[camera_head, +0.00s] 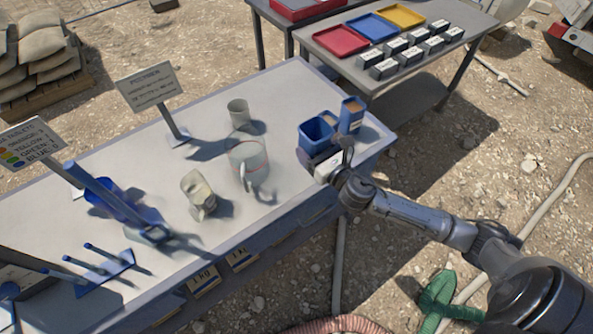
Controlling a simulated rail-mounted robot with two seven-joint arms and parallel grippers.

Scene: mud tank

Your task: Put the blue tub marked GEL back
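Two blue tubs stand close together at the right end of the grey bench (225,215). The nearer, wider blue tub (313,143) is open at the top and looks dark blue inside. The narrower blue tub (352,116) behind it to the right holds something brown. I cannot read a GEL mark on either. My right gripper (325,168) is at the near side of the wider tub, touching or very close to it. Its fingers are too small and covered to show whether they grip. My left gripper is not in view.
A grey cup (239,113), a clear beaker (247,158) and a beige jug (198,194) stand mid-bench. A back table (415,84) holds coloured trays and several dark blocks.

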